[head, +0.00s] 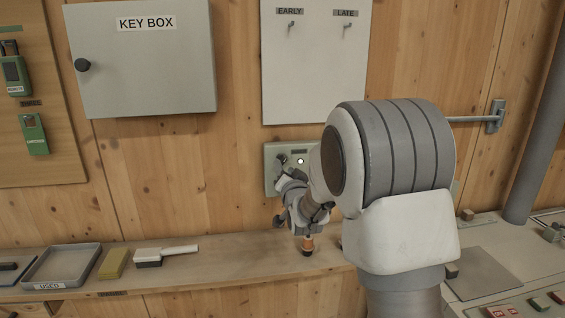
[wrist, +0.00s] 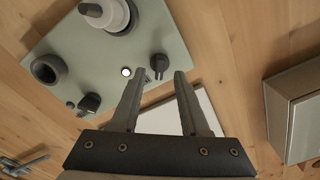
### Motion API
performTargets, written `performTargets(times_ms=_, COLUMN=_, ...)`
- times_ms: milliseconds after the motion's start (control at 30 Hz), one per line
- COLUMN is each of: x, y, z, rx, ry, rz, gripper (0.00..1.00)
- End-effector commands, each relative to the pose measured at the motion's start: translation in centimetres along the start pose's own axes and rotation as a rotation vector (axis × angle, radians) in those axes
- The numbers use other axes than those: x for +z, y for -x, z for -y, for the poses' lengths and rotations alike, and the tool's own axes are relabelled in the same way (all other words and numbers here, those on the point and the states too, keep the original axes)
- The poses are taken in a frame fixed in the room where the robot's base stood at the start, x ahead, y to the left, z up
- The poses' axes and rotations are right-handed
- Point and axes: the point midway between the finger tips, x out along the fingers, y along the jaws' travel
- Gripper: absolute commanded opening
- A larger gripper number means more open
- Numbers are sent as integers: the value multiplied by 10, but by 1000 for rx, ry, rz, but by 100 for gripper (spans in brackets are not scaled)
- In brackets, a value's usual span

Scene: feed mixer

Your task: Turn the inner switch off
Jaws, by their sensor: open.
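A pale green-grey switch panel (head: 273,157) is fixed to the wooden wall, partly hidden by my arm in the head view. In the wrist view the panel (wrist: 75,45) carries two black rotary switches: one (wrist: 159,63) lies between and just beyond my fingertips, the other (wrist: 90,103) lies to the left. A lit white lamp (wrist: 126,71) sits between them; it also shows in the head view (head: 300,161). No label shows which switch is the inner one. My gripper (wrist: 159,76) is open, a finger on each side of the nearer switch. Contact cannot be told.
The panel also has a dark round socket (wrist: 48,69) and a large white-grey fitting (wrist: 108,15). Above it hang a key box (head: 145,60) and a white EARLY/LATE board (head: 315,75). Below, a shelf (head: 215,262) bears a tray (head: 62,266), a sponge (head: 114,263) and a brush (head: 165,254).

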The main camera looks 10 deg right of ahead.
Motion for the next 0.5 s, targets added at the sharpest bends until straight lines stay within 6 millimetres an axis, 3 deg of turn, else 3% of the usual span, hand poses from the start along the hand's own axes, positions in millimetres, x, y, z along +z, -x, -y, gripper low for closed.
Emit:
performTargets(times_ms=200, x=0, y=-27, z=0, rx=0, ry=1, rz=0, gripper=45)
performTargets(times_ms=500, x=0, y=-35, z=0, rx=1, ry=0, rz=1, gripper=45)
